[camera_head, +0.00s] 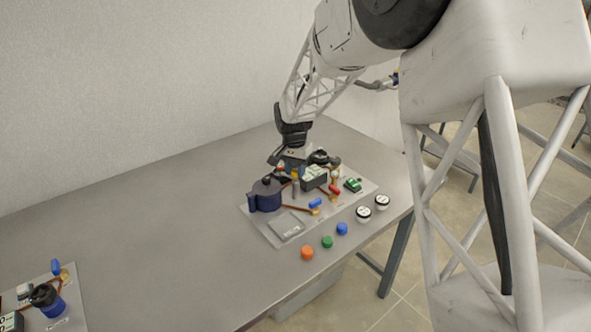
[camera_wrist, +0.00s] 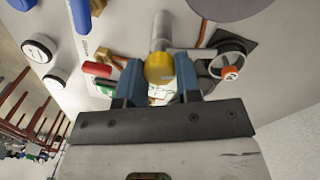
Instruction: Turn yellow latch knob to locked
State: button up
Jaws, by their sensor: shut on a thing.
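The yellow latch knob (camera_wrist: 158,68) is in the middle of the wrist view, at the end of a grey cylindrical post. My gripper (camera_wrist: 158,75) is shut on the knob, with one blue finger on each side of it. In the head view my gripper (camera_head: 292,166) reaches down over the back of the grey panel (camera_head: 262,226). The knob is mostly hidden there by the gripper and nearby parts. I cannot tell the knob's turned position.
A dark blue pot-like vessel (camera_head: 266,196) stands left of the gripper. A black handwheel (camera_wrist: 229,58) sits close right of the fingers in the wrist view, and a red-handled valve (camera_wrist: 97,69) is to the left. Several coloured caps, including an orange one (camera_head: 307,252), line the front.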

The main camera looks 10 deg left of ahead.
aim_at(295, 171)
jog(key=n, duration=0.5)
jog(key=shift+n, duration=0.3)
jog(key=n, duration=0.4)
jog(key=shift+n+t, duration=0.3)
jog(key=shift+n, duration=0.1)
jog(key=o, duration=0.9)
jog(key=shift+r, duration=0.1)
jog(key=shift+s+a+r, duration=0.1)
jog(key=shift+s+r, duration=0.05)
jog(key=shift+r, duration=3.7)
